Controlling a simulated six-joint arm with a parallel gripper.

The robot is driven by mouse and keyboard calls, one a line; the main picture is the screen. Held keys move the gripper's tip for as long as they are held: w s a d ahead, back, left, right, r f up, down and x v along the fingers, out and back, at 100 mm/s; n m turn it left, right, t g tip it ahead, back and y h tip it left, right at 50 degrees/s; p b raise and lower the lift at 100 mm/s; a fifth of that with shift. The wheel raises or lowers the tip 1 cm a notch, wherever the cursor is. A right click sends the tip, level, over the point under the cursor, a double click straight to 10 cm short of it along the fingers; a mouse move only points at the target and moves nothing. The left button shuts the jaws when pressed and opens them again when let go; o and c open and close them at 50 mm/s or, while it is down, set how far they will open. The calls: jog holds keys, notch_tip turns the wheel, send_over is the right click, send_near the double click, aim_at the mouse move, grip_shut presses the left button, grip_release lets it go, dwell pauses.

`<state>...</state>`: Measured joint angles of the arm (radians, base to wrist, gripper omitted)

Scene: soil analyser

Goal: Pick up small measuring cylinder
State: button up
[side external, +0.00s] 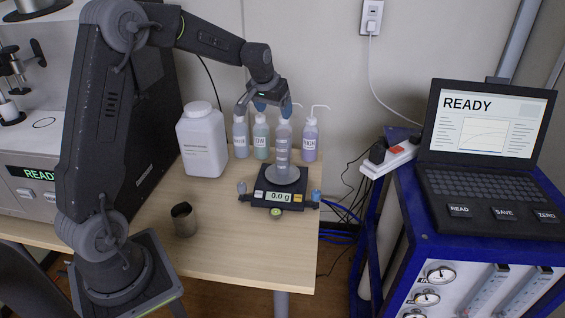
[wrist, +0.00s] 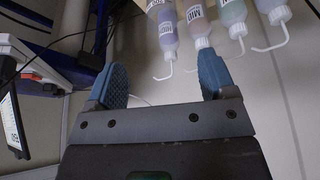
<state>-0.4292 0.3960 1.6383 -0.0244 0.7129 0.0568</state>
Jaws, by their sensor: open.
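A clear, slim measuring cylinder (side external: 283,150) stands upright on the round pan of the black balance (side external: 270,196) in the side view. The balance display reads 0.0 g. My gripper (side external: 272,107) is just above the cylinder's top, its blue fingertips apart and pointing down. In the wrist view my gripper (wrist: 162,78) is open, with a wide gap between the blue pads. I cannot make out the cylinder between the pads in that view. Whether the fingertips overlap the cylinder's rim is hard to tell from the side.
Labelled wash bottles stand close behind the balance, including LOW (side external: 261,140) and HIGH (side external: 310,140). A large white jug (side external: 203,142) and a metal cup (side external: 184,220) are to the left. A blue cart with a laptop (side external: 485,150) stands right.

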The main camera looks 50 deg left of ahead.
aim_at(284, 138)
jog(key=x, duration=1.4)
jog(key=shift+w+a+f, duration=0.1)
jog(key=shift+w+a, duration=0.1)
jog(key=shift+a, duration=0.05)
jog(key=shift+c, duration=0.4)
jog(key=c, duration=1.2)
